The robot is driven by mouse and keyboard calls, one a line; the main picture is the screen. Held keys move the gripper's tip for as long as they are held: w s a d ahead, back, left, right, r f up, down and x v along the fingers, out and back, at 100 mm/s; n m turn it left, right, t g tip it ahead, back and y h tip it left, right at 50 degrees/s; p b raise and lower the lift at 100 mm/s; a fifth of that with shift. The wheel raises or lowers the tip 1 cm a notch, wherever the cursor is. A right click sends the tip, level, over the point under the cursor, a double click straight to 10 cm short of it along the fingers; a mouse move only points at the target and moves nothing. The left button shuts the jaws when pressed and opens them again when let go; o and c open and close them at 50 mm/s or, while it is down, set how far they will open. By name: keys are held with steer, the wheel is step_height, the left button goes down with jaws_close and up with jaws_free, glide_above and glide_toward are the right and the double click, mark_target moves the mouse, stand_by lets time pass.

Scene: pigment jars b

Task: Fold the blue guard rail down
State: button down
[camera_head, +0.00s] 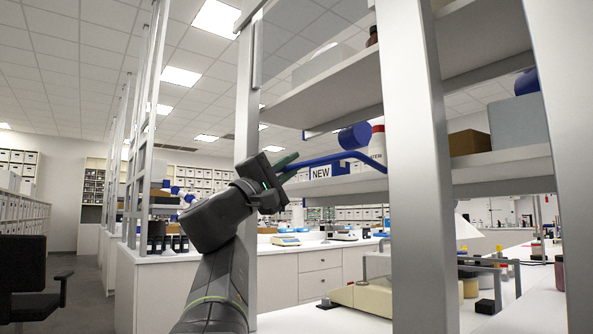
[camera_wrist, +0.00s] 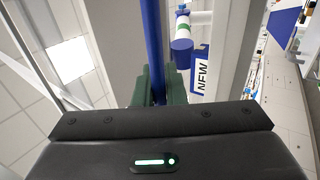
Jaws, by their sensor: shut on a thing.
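The blue guard rail (camera_head: 322,160) is a thin bar in front of the shelf, raised at about the height of the lower shelf board. Its right part bends down and passes behind a grey post. My gripper (camera_head: 286,163) is at its left end, with the jaws shut on the bar. In the wrist view the blue rail (camera_wrist: 153,45) runs up and away between the green fingers of my gripper (camera_wrist: 156,86). The fingertips are partly hidden by the gripper body.
A wide grey post (camera_head: 415,200) stands close on the right. A bench with instruments is below. A black chair (camera_head: 25,270) is at lower left.

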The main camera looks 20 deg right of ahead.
steer(key=shift+s+a+f+b, duration=0.15)
steer(key=shift+a+f+b, duration=0.15)
steer(key=shift+f+b, duration=0.15)
steer(key=shift+a, duration=0.1)
stand_by(0.6)
stand_by(0.9)
steer(key=c, duration=1.8)
jaws_free()
steer(key=shift+a, duration=0.15)
steer(key=o, duration=0.3)
steer(key=shift+s+a+r, duration=0.1)
steer(key=shift+s+a, duration=0.05)
steer(key=shift+a, duration=0.2)
steer(key=shift+d, duration=0.1)
steer(key=shift+f, duration=0.2)
steer(key=v, duration=1.3)
steer(key=shift+s+f+p, duration=0.15)
steer(key=shift+f+p, duration=0.1)
steer(key=shift+p, duration=0.1)
